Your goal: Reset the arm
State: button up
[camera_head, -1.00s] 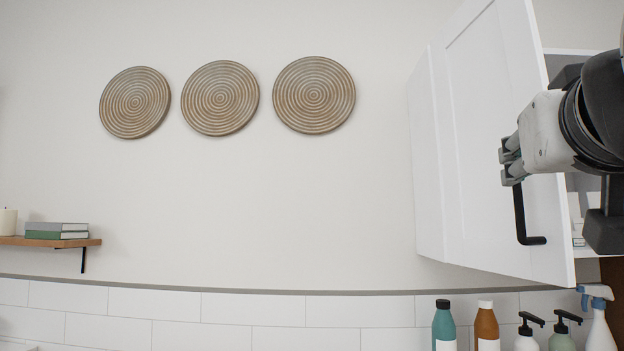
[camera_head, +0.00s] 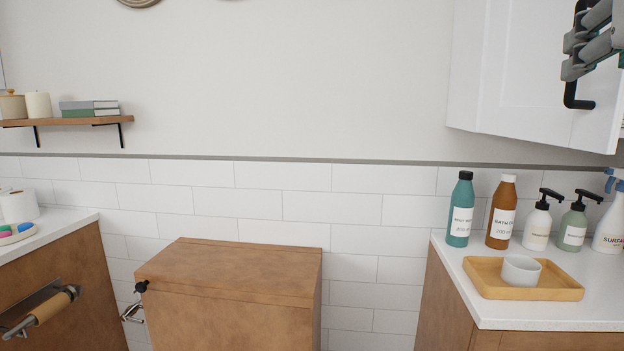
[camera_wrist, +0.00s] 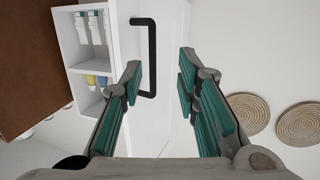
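My gripper (camera_wrist: 160,88) is open and empty in the wrist view, its two green-padded fingers well apart. The white cabinet door (camera_wrist: 167,40) lies beyond the fingers, with its black handle (camera_wrist: 152,55) near the left fingertip. I cannot tell whether finger and handle touch. In the head view my gripper (camera_head: 590,42) shows only in part at the top right corner, in front of the cabinet door (camera_head: 515,95) and its handle (camera_head: 572,98).
The open cabinet (camera_wrist: 82,50) holds several bottles. Below it, a counter (camera_head: 455,262) bears a teal bottle (camera_head: 461,210), a brown bottle (camera_head: 502,212), pump bottles and a wooden tray (camera_head: 490,284) with a cup (camera_head: 521,270). A wooden shelf (camera_head: 75,121) hangs left. The middle wall is clear.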

jog(key=s+a+f+n+g+y, duration=0.1)
jog(key=a+f+g+y, duration=0.15)
jog(key=f, duration=0.85)
jog(key=s+a+f+n+g+y, duration=0.15)
jog(key=f+g, duration=0.25)
jog(key=f, duration=0.8)
jog(key=s+a+f+n+g+y, duration=0.25)
jog(key=s+f+g, duration=0.45)
jog(key=s+f, duration=0.4)
notch_tip(320, 180, up, 16)
jog(key=t+p, duration=0.3)
jog(key=p, duration=1.4)
jog(key=shift+a+r, duration=0.25)
jog(key=shift+a, duration=0.1)
jog(key=shift+w+y, duration=0.15)
jog(key=shift+y, duration=0.1)
